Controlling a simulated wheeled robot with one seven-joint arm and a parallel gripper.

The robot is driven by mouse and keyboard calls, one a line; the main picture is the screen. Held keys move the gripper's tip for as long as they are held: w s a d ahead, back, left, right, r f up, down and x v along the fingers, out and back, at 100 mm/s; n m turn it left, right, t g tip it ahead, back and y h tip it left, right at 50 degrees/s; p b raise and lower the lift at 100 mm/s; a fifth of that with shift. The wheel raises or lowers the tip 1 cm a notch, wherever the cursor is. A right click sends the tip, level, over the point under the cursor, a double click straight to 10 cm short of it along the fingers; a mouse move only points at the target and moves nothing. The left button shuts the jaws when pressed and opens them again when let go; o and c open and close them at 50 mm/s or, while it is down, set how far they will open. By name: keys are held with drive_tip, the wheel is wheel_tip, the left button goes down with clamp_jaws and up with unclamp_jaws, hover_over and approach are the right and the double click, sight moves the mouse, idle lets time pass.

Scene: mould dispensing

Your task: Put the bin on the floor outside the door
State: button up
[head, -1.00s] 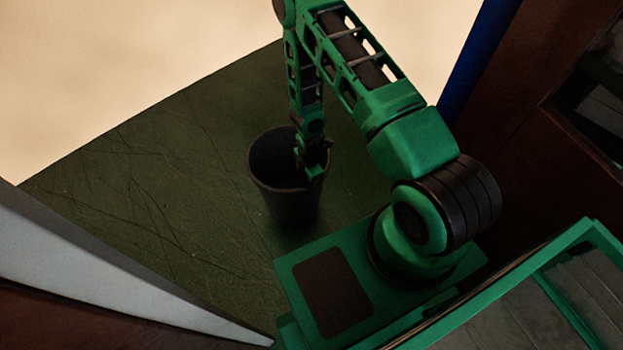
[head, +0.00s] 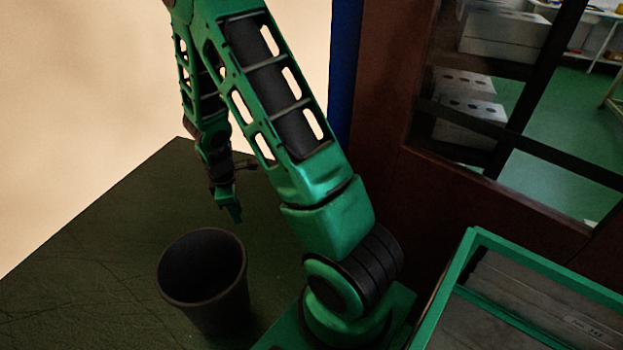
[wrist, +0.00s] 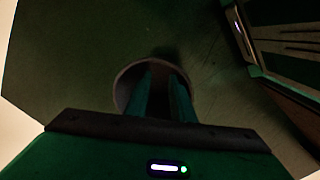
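The dark bin (head: 215,312) stands upright and empty-looking on the dark green floor (head: 110,235), in the lower left of the head view. My gripper (head: 234,213) is in the air above the bin's far rim, apart from it. In the wrist view the round bin rim (wrist: 121,88) shows beyond my gripper's fingers (wrist: 162,76). The two fingers are spread with a gap between them, and nothing is held. The fingers cover part of the bin there.
A brown door or frame with glass panes (head: 400,190) stands at the right, beside a blue upright strip (head: 345,90). White boxes (head: 470,105) show through the glass. The dark floor left of the bin is clear, with a pale area beyond its edge.

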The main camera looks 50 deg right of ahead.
drive_tip(key=s+d+r+m, duration=0.2)
drive_tip(key=s+r+m, duration=0.4)
drive_tip(key=s+r, duration=0.4)
drive_tip(key=s+d+r+m, duration=0.3)
drive_tip(key=s+r+m, duration=0.35)
drive_tip(key=r, duration=0.65)
drive_tip(key=s+a+r+m+y, duration=0.1)
drive_tip(key=s+a+r+m, duration=0.1)
drive_tip(key=s, duration=1)
drive_tip(key=shift+a+r+m+y, duration=0.2)
drive_tip(key=shift+r+m+y, duration=0.1)
drive_tip(key=shift+r+m, duration=0.55)
drive_tip(key=shift+w+r, duration=0.1)
